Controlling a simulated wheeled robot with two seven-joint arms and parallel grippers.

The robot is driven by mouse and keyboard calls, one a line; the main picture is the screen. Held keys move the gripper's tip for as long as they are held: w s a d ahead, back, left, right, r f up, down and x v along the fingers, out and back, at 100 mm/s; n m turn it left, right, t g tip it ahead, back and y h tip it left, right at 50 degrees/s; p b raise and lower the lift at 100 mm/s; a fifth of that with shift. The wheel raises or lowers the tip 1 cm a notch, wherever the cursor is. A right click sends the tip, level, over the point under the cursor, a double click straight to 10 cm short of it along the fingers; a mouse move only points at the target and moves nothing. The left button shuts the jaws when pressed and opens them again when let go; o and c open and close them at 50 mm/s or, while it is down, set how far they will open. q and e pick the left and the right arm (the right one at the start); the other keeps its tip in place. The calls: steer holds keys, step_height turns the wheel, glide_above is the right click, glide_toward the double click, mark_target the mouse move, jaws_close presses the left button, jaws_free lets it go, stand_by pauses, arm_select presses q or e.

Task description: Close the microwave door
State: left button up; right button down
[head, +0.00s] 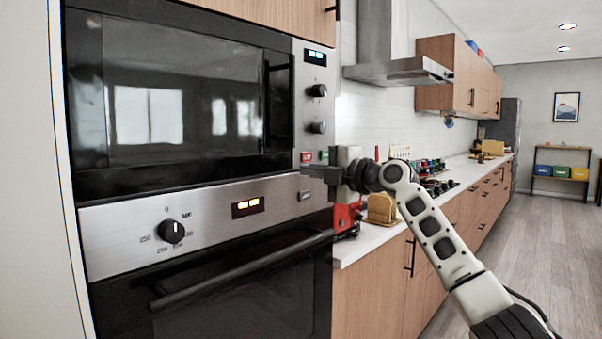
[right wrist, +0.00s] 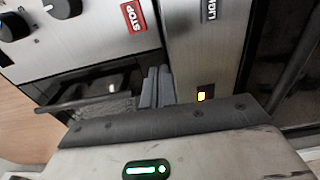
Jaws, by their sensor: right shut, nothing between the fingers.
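The microwave (head: 180,90) is the upper built-in appliance, with a dark glass door and a vertical dark handle (head: 280,95) at its right side. The door looks flush with the front in the head view; I see no clear gap. My right gripper (head: 312,172) is shut and empty, in front of the lower end of the microwave's control strip, near the red STOP button. In the right wrist view its fingers (right wrist: 157,87) are together, with the door's dark glass and handle (right wrist: 80,102) beyond them to the left. My left gripper is not in view.
The oven (head: 230,290) with its knob (head: 171,231) and bar handle (head: 245,270) sits directly below. To the right runs a counter (head: 365,240) with a red appliance (head: 345,216) and bread-like item (head: 381,207). The floor at right is clear.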

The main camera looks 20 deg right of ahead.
steer(key=shift+w, duration=0.3)
steer(key=shift+a, duration=0.1)
